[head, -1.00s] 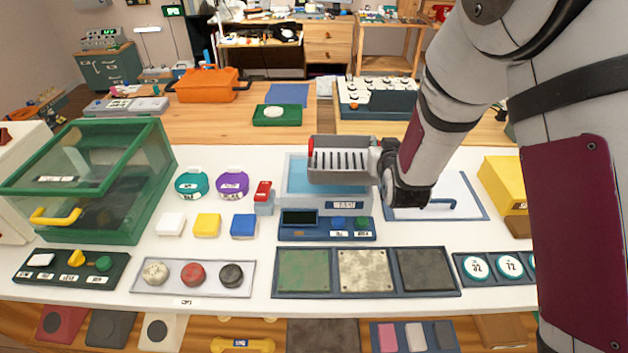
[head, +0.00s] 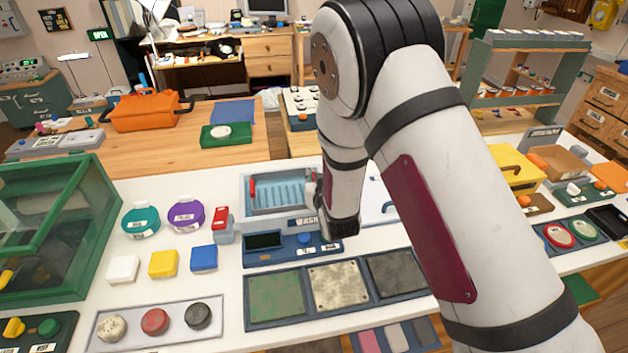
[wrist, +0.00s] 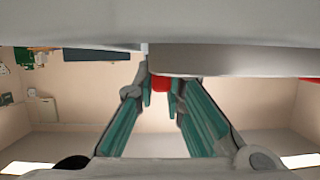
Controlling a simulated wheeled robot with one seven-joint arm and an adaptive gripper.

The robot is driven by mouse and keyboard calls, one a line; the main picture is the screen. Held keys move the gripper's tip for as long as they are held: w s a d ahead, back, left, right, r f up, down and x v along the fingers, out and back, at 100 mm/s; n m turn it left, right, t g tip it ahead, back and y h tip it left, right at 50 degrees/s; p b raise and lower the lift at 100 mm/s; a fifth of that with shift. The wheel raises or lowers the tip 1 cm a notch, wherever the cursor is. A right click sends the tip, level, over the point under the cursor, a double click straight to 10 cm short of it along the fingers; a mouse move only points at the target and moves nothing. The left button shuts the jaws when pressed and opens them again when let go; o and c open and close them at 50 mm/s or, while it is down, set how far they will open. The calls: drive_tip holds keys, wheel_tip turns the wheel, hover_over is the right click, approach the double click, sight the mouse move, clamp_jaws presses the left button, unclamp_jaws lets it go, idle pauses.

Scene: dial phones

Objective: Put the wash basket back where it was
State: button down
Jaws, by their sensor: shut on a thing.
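The wash basket (head: 277,208) is a pale slotted tray with a red end on its left side. In the head view it lies over or inside the blue tub of the wash station (head: 308,222); I cannot tell whether it rests on the bottom. My gripper (wrist: 161,92) is at the basket's right side, mostly hidden behind my arm in the head view. In the wrist view its teal fingers close around a red part (wrist: 161,83) under a grey body (wrist: 230,61) that looks like the basket.
A dark control panel (head: 290,250) fronts the wash station. A red-topped block (head: 222,222) stands close on its left, with coloured blocks beyond. Three textured plates (head: 277,297) lie in front. A yellow box (head: 515,168) stands at the right.

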drive_tip(key=shift+f, duration=0.2)
drive_tip(key=shift+f, duration=0.15)
drive_tip(key=shift+f, duration=0.35)
drive_tip(key=shift+f, duration=0.15)
drive_tip(key=c, duration=1.7)
unclamp_jaws()
drive_tip(key=shift+d, duration=0.1)
drive_tip(key=shift+o, duration=0.2)
drive_tip(key=shift+r, duration=0.25)
drive_tip(key=v, duration=1.2)
drive_tip(key=shift+r, duration=0.4)
